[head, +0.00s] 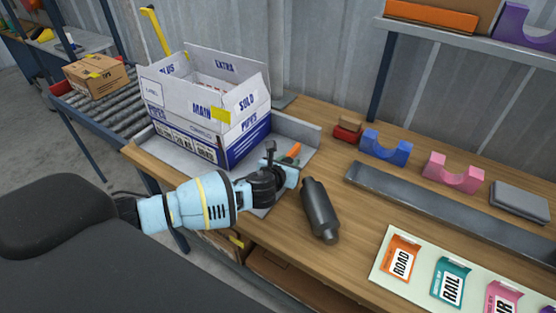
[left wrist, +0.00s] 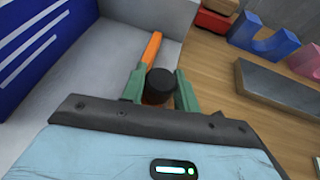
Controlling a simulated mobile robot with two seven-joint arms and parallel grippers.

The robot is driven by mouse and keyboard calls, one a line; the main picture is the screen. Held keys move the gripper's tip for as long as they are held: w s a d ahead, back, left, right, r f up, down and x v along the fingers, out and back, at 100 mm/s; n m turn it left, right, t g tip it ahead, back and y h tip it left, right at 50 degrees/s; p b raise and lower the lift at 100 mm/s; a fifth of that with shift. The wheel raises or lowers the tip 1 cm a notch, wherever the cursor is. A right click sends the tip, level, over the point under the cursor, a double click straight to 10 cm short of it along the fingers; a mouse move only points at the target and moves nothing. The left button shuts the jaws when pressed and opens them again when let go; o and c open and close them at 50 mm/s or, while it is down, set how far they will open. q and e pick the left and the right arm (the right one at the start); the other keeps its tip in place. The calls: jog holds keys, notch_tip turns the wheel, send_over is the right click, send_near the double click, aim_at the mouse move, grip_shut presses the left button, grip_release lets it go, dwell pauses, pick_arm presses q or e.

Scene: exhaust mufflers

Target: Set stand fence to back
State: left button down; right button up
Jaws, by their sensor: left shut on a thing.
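A grey stand (head: 300,130) with a low raised fence along its back sits at the left end of the wooden bench. An open white and blue printed box (head: 207,108) stands on it. My left gripper (head: 285,168) is at the stand's front right corner. In the left wrist view its green fingers (left wrist: 160,92) are shut on a black round knob (left wrist: 161,80). An orange bar (left wrist: 151,47) runs away from beside the knob; it also shows in the head view (head: 293,151). How knob and bar join is hidden. My right gripper is not in view.
A dark muffler (head: 319,210) lies on the bench just right of my left gripper. Blue (head: 385,149) and pink (head: 453,172) cradles stand behind a long grey tray (head: 440,208). A label card (head: 385,270) lies at front right. A roller conveyor (head: 110,107) is at left.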

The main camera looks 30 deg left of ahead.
pick_arm(q)
jog(key=shift+d+f, duration=0.1)
jog(key=shift+d, duration=0.25)
jog(key=c, duration=1.1)
grip_release()
jog(key=shift+o, duration=0.2)
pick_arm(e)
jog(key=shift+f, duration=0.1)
pick_arm(q)
jog(key=shift+s+a, duration=0.1)
jog(key=shift+s+r, duration=0.25)
jog(key=shift+r, duration=0.05)
jog(key=p+v, duration=0.1)
jog(key=v, duration=0.5)
jog(key=shift+s+r, duration=0.1)
jog(key=shift+s, duration=0.4)
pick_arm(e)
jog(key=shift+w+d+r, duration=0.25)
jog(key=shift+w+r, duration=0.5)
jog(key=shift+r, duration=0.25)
